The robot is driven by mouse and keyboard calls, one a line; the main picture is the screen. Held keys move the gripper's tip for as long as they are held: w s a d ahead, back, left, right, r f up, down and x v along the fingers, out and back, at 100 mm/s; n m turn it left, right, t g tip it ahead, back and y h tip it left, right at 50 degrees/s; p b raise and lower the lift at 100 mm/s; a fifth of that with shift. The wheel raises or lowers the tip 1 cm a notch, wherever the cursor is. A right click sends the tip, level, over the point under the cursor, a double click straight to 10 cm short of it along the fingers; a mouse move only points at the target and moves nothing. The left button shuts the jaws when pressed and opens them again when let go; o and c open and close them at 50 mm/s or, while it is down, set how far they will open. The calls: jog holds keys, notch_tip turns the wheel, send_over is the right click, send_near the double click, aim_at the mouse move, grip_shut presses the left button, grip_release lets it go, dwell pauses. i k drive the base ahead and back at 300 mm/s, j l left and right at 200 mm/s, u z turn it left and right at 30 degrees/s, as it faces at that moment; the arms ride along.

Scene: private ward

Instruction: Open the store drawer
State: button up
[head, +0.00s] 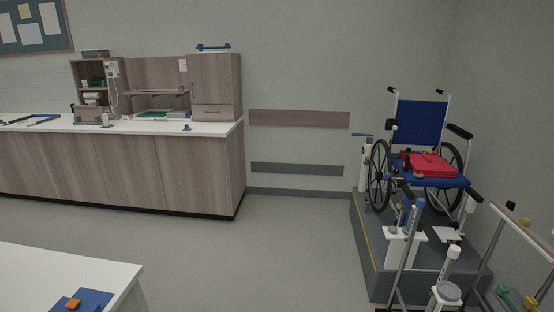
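A wooden cabinet (215,80) stands at the right end of the white counter (160,126) along the back wall. A low drawer front (211,112) with a small handle is at its bottom and looks shut. It may be the store drawer; I see no label that I can read. The cabinet's upper front also looks closed. My gripper is not in view.
Open floor (260,245) lies before the counter. A white table (60,265) holds a blue mat (92,299) at the lower left. A wheelchair (420,125) with a red item (430,164) stands on a grey platform (385,282) at right. Rails and poles crowd the lower right.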

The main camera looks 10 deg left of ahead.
aim_at(200, 112)
jog(key=i+u, duration=0.25)
jog(key=i, duration=0.6)
jog(key=i+l+u, duration=0.1)
jog(key=i+u, duration=0.15)
jog(key=i, duration=0.65)
jog(key=i+u, duration=0.2)
jog(key=i, duration=0.75)
jog(key=i+l+u, duration=0.2)
jog(key=i, duration=0.7)
jog(key=i+j+z, duration=0.1)
jog(key=i, duration=0.4)
jog(key=i+j+z, duration=0.1)
jog(key=i, duration=0.35)
jog(key=i+j+z, duration=0.1)
jog(key=i, duration=0.35)
jog(key=j, duration=0.15)
